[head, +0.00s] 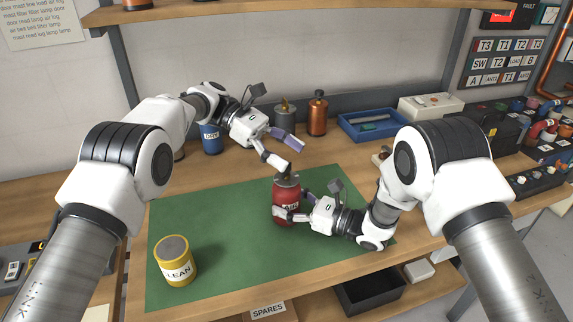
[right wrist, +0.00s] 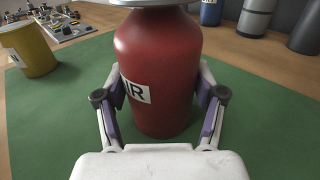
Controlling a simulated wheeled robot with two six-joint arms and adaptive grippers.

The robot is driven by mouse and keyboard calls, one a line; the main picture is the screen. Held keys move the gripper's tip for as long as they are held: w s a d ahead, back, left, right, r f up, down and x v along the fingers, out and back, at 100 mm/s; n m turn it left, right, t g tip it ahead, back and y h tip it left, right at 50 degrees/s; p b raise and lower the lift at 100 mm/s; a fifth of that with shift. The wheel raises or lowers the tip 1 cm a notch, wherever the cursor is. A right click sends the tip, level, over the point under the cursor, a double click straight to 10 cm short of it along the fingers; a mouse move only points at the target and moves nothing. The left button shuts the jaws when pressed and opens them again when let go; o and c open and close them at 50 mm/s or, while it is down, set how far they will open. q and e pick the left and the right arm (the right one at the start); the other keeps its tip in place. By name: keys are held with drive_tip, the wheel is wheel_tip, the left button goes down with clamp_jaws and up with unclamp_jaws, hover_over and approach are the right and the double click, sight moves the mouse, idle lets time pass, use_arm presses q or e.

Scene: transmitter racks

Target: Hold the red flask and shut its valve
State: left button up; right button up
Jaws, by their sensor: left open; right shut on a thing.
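The red flask (head: 286,205) stands upright on the green mat (head: 215,230), with a label ending in "IR" that shows in the right wrist view (right wrist: 138,92). My right gripper (head: 290,213) is shut around the flask's body; in the right wrist view, its purple-padded fingers (right wrist: 160,98) press on both sides. The valve (head: 288,177) sits on top of the flask and is small and partly hidden in the head view. My left gripper (head: 282,151) is open just above the valve, with one fingertip close to it. I cannot tell whether that finger touches it.
A yellow "LEAN" can (head: 175,262) stands at the mat's front left. A blue can (head: 211,138), a grey flask (head: 284,118) and a copper flask (head: 318,114) stand behind the mat. A blue tray (head: 372,125) lies at the back right.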

use_arm(q)
wheel_tip(320, 180, up, 6)
drive_tip(key=shift+r, duration=0.15)
drive_tip(key=c, duration=0.7)
drive_tip(key=shift+w+a+m, duration=0.15)
drive_tip(key=shift+m, duration=0.15)
drive_tip(key=c, duration=0.6)
drive_tip(key=shift+w+a+m+t, duration=0.25)
drive_tip(key=shift+m+t, duration=0.35)
clamp_jaws()
drive_tip(key=w+a+f+m+t+y, duration=0.1)
drive_tip(key=a+m+t+y, duration=0.5)
drive_tip(key=a+m, duration=0.8)
drive_tip(key=shift+s+d+f+m+t+h, duration=0.1)
drive_tip(key=shift+d+f+m+h, duration=0.3)
drive_tip(key=shift+d+f, duration=1.35)
drive_tip(key=shift+s+d+f+m+t+h, duration=0.1)
drive_tip(key=shift+d+f+m, duration=0.7)
drive_tip(key=shift+d, duration=1.65)
drive_tip(key=shift+d+f+m+t+h, duration=0.1)
drive_tip(key=shift+d+f+m+h, duration=0.15)
drive_tip(key=shift+d+f, duration=1.55)
